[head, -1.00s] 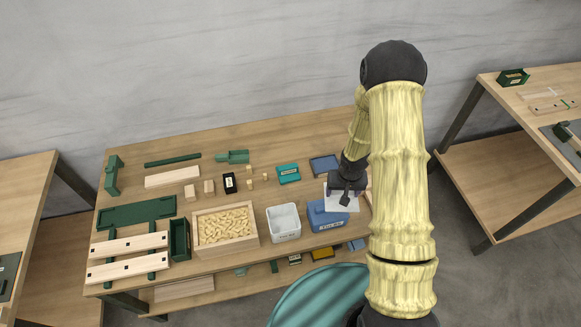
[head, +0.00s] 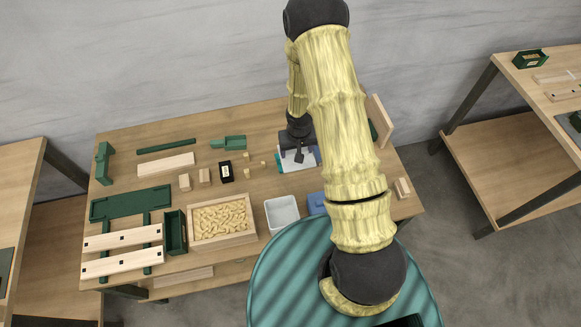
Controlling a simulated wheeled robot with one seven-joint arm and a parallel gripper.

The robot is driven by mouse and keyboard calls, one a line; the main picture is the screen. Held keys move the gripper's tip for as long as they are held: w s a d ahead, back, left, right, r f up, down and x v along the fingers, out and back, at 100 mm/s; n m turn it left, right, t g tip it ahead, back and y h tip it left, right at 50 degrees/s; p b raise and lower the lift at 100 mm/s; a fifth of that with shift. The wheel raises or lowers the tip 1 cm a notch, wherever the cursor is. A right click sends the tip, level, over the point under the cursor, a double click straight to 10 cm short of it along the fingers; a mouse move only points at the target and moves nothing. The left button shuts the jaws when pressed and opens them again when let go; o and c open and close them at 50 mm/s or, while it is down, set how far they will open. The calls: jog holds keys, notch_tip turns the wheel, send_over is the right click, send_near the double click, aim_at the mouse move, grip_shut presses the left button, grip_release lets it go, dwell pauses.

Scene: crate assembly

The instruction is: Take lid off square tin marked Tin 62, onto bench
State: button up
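A white square tin (head: 282,215) stands open on the bench (head: 262,158), near its front edge; I cannot read its marking. A blue tin (head: 317,203) stands just right of it, mostly hidden by my arm. My gripper (head: 299,155) is over the back middle of the bench, shut on a flat white square lid (head: 291,161). The lid looks roughly level. It partly covers a teal box (head: 280,163) from view, and I cannot tell how high above the bench it is.
A wooden box of tan pieces (head: 222,219) stands left of the white tin. A small black box (head: 226,172) and several wooden blocks lie left of the lid. An upright wooden board (head: 381,122) is at the right. Bare bench shows between the blocks and white tin.

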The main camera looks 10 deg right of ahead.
jog(key=shift+s+a, duration=0.1)
jog(key=shift+s, duration=0.05)
jog(key=shift+a+f+b, duration=0.1)
jog(key=shift+f+b, duration=0.45)
jog(key=shift+b, duration=0.2)
notch_tip(320, 180, down, 12)
jog(key=b, duration=1.8)
jog(key=shift+s, duration=0.15)
jog(key=shift+f, duration=0.15)
notch_tip(320, 180, down, 6)
jog(key=b, duration=0.5)
jog(key=shift+f, duration=0.1)
jog(key=shift+f+b, duration=0.25)
jog(key=shift+b, duration=0.1)
